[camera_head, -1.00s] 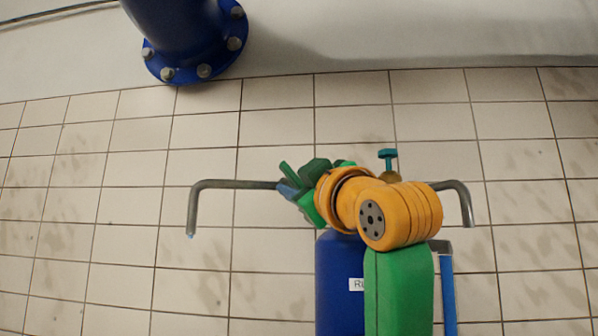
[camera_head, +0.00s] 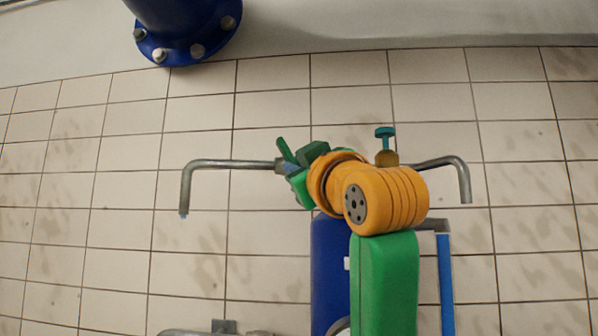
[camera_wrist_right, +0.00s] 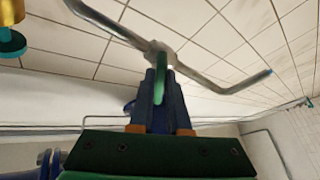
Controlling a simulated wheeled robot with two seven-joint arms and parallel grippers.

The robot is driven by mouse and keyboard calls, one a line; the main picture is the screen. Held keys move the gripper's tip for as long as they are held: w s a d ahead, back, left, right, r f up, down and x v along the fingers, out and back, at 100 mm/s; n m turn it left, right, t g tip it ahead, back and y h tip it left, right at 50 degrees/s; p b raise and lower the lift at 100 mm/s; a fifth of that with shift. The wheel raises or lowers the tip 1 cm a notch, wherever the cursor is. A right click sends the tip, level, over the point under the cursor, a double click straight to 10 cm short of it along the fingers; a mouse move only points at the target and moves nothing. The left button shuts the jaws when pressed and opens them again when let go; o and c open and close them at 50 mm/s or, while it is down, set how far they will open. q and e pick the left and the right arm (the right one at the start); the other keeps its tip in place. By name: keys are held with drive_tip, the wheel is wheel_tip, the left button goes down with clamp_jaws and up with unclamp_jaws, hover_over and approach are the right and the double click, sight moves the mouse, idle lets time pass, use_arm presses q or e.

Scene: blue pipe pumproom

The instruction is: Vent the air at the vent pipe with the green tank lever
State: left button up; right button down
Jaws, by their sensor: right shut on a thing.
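The grey vent pipe (camera_head: 225,164) runs left from behind my right gripper and bends down to an open, bluish tip. It also crosses the right wrist view (camera_wrist_right: 225,88). My right gripper (camera_head: 288,168) is at the pipe's inner end. In the right wrist view its blue fingers (camera_wrist_right: 155,95) are shut on a slim green lever (camera_wrist_right: 160,85), just below the pipe's hub. The gripper hides part of the lever in the head view. The blue tank (camera_head: 328,260) stands below, partly covered by my right forearm. My left gripper is not in view.
A teal knob (camera_head: 385,132) on a brass stem stands right of my wrist. A second bent pipe (camera_head: 445,163) extends right. A flanged blue pipe (camera_head: 185,30) is at upper left. Grey pipework (camera_head: 215,330) shows at the bottom edge. The tiles left of the tank are clear.

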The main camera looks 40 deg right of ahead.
drive_tip(key=shift+w+a+r+m+g+h+b, duration=0.1)
drive_tip(key=shift+a+m+g+h+b, duration=0.15)
drive_tip(key=shift+m+h, duration=0.9)
drive_tip(key=shift+m+g+h+b, duration=0.15)
drive_tip(key=shift+m+g+h, duration=0.2)
drive_tip(key=shift+m, duration=1.5)
drive_tip(key=shift+w+a+r+m+g+h+b, duration=0.1)
drive_tip(key=shift+a+m+g+h+b, duration=0.15)
drive_tip(key=shift+m+h, duration=0.85)
drive_tip(key=shift+s+d+m, duration=0.1)
drive_tip(key=shift+m, duration=0.7)
drive_tip(key=c, duration=0.9)
unclamp_jaws()
drive_tip(key=shift+s, duration=0.1)
drive_tip(key=b+v, duration=0.4)
drive_tip(key=v, duration=0.3)
drive_tip(key=shift+s+b, duration=0.1)
drive_tip(key=shift+b, duration=0.3)
